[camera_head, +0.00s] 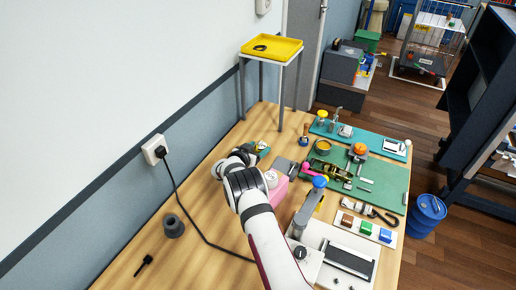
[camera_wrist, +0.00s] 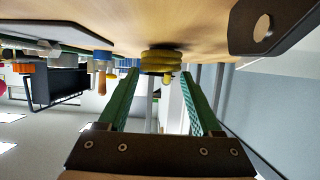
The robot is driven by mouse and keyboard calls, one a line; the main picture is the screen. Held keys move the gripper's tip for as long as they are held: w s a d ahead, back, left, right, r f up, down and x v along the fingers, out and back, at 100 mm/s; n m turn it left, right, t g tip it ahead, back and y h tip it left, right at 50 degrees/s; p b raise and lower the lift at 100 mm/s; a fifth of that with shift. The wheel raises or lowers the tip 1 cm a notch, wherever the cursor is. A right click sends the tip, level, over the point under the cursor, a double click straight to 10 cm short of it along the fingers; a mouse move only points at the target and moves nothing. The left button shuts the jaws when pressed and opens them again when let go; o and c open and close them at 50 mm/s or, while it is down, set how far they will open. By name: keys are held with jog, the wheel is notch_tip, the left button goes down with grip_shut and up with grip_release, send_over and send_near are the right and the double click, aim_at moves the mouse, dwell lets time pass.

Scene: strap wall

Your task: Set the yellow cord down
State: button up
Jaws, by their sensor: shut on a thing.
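The yellow cord (camera_wrist: 161,60) is a small stacked coil. In the wrist view it sits at the tips of my gripper's green fingers (camera_wrist: 162,75), one finger on each side. My gripper (camera_head: 262,148) is shut on the cord, low over the wooden table (camera_head: 205,205) near its wall-side edge. The wrist view is turned over, with the tabletop along its top. I cannot tell whether the coil touches the wood. In the head view my arm and fingers mostly hide the cord.
Green mats (camera_head: 385,180) with tools lie farther right. A yellow tray (camera_head: 284,49) stands on a tall stand behind. A black cable (camera_head: 190,215) runs from the wall socket across the table. A dark grey cup (camera_head: 173,226) stands at left.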

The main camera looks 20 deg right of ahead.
jog(key=o, duration=1.4)
